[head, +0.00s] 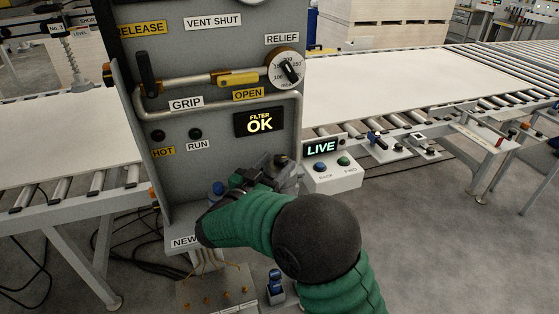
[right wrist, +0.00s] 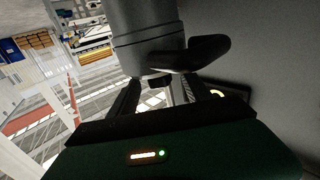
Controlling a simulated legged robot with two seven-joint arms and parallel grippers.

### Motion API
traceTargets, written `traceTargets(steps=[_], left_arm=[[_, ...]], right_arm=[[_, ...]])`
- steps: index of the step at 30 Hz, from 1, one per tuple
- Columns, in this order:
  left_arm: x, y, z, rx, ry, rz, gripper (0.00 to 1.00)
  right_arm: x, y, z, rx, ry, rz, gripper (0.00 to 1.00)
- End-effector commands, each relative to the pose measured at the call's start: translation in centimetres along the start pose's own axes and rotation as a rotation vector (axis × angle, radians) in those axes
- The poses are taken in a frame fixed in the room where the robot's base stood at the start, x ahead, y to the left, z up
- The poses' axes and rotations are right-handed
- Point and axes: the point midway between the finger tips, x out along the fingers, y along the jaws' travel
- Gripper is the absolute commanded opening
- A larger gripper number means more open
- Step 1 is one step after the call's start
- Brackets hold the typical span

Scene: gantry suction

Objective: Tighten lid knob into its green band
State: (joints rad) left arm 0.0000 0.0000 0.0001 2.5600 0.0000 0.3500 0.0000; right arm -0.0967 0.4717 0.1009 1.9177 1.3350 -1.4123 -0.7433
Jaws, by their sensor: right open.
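My green right arm reaches to the lower front of the grey control panel (head: 215,120) in the head view. Its dark right gripper (head: 262,174) is beside a dark grey fitting (head: 287,163) there, partly hidden by the arm. In the right wrist view, a grey cylindrical housing (right wrist: 146,35) carries a black winged knob (right wrist: 197,54), which seems to be the lid knob. The open fingers of the right gripper (right wrist: 160,98) are just below it; I cannot tell whether they touch it. No green band is clearly visible. My left gripper is out of view.
The panel has a handrail (head: 215,110), a relief dial (head: 287,69) and a lit "FILTER OK" display (head: 259,122). A "LIVE" button box (head: 332,170) stands right of the arm. Roller conveyors with white sheets lie on both sides. A small blue-topped fitting (head: 276,284) stands below the arm.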

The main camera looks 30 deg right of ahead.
Motion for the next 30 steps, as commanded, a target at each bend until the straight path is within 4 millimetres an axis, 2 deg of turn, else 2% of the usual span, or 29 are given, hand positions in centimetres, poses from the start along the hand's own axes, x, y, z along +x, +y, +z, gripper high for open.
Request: traceTargets(steps=[9, 15, 21, 27, 30], left_arm=[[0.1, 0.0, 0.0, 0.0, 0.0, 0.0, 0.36], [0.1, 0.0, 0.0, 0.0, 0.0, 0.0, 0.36], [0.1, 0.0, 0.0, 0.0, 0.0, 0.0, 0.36], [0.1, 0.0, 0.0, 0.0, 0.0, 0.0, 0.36], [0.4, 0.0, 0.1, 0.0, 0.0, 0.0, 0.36]], right_arm=[[-9.4, -0.2, 0.1, -0.001, 0.0, -0.007, 0.57], [-13.5, -0.2, 0.2, -0.001, -0.001, -0.004, 0.57], [-14.5, -0.1, 0.1, -0.001, -0.001, -0.001, 0.57], [-14.5, -0.1, 0.2, 0.0, -0.001, -0.001, 0.57], [-13.9, -0.8, 0.3, 0.016, -0.002, -0.025, 0.57]])
